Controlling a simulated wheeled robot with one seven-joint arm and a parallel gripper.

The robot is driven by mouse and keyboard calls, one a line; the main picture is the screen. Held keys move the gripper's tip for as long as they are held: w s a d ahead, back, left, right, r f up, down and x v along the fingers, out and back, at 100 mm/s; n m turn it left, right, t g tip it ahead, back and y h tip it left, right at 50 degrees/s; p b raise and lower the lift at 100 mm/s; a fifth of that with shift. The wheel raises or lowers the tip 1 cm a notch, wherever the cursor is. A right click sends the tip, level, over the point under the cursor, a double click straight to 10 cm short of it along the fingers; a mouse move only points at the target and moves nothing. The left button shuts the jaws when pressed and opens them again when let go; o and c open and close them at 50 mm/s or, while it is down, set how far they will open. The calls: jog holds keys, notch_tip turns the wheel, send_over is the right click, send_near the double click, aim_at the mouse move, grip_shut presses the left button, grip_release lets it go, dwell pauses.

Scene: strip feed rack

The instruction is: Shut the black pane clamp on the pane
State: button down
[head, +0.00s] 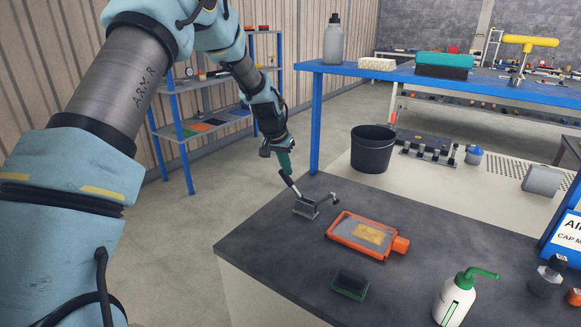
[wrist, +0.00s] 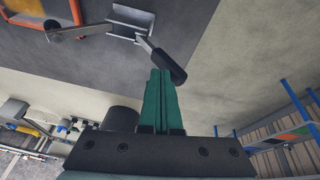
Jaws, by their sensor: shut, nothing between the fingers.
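The pane clamp (head: 305,208) stands near the far left corner of the dark table, a grey metal base with a black handle (head: 288,183) tilted up to the left. Its bar reaches right to a dark tip (head: 335,196). In the wrist view its base (wrist: 131,22) is at the top, and the black handle (wrist: 171,67) points toward my fingers. My gripper (head: 285,174), with green fingers (wrist: 160,75), is shut and empty, right at the handle's upper end; I cannot tell whether they touch. An orange-framed panel (head: 345,238), perhaps the pane, lies nearby.
A black block on a green base (head: 350,283) and a white bottle with a green spout (head: 455,300) stand on the same table. A blue bench (head: 330,68) with a post is just behind. A black bucket (head: 372,149) is beyond the table.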

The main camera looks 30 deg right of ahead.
aim_at(278, 172)
jog(key=w+f+g, duration=0.1)
jog(key=w+a+f+g+h+b, duration=0.1)
jog(key=w+g+h+b, duration=0.1)
jog(key=shift+a+f+n, duration=0.35)
jog(key=shift+f+n, duration=0.05)
jog(key=f+g+b, duration=0.1)
jog(key=w+f+g+h+b, duration=0.1)
jog(key=g+b, duration=0.1)
jog(key=shift+w+a+f+n+h, duration=0.2)
jog(key=shift+w+a+n+h, duration=0.1)
jog(key=shift+a, duration=0.1)
jog(key=shift+w+a+f+b, duration=0.1)
jog(key=shift+f+b, duration=0.25)
jog(key=shift+b, duration=0.05)
jog(key=shift+f, duration=0.1)
jog(key=shift+r, duration=0.35)
jog(key=d+r+b+v, duration=0.1)
jog(key=v, duration=1.1)
jog(key=shift+a+r, duration=0.15)
jog(key=shift+r, duration=0.1)
